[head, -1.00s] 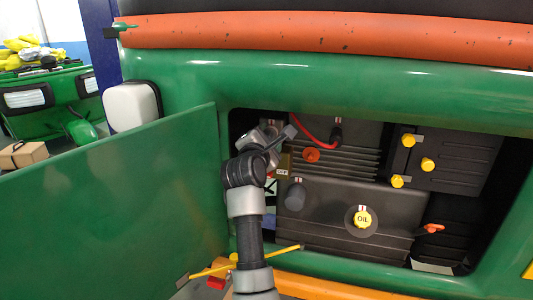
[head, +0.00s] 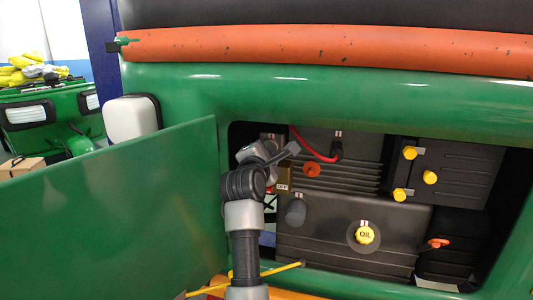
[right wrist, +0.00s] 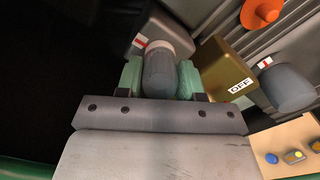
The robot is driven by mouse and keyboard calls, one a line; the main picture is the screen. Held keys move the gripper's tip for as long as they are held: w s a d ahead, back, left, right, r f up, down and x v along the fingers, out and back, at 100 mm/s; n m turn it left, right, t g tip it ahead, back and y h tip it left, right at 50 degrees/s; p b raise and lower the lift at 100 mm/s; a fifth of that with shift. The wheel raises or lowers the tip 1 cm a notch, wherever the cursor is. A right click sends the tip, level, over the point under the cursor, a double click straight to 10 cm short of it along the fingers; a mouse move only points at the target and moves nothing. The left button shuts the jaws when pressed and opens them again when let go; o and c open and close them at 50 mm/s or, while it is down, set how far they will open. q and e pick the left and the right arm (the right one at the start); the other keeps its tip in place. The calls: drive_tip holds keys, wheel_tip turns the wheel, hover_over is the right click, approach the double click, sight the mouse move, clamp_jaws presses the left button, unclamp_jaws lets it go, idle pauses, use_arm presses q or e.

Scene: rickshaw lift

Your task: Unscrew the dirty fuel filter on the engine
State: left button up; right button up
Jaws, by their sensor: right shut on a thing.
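A grey cylindrical filter (right wrist: 159,72) with a red-and-white mark at its base sits in the engine bay. In the right wrist view, the green fingertips of my right gripper (right wrist: 160,78) are shut on it, one on each side. In the head view my right arm (head: 245,215) reaches up into the left part of the bay, and the held filter is hidden there. A second grey cylinder (head: 296,212) stands on the engine beside it; it also shows at the right of the right wrist view (right wrist: 287,87). My left gripper is not in view.
The open green door panel (head: 110,215) stands left of the arm. A box marked OFF (right wrist: 226,68) is close right of the gripper. An orange knob (head: 312,170), a red hose (head: 312,148) and a yellow OIL cap (head: 364,235) are on the engine.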

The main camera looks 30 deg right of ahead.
drive_tip(key=shift+r+n+p, duration=0.15)
drive_tip(key=shift+n+p, duration=0.95)
drive_tip(key=shift+n, duration=0.1)
drive_tip(key=shift+n+p, duration=0.55)
drive_tip(key=shift+n, duration=0.05)
drive_tip(key=shift+n+p, duration=1.6)
drive_tip(key=shift+p, duration=0.1)
drive_tip(key=shift+n+p, duration=0.45)
drive_tip(key=shift+n, duration=0.05)
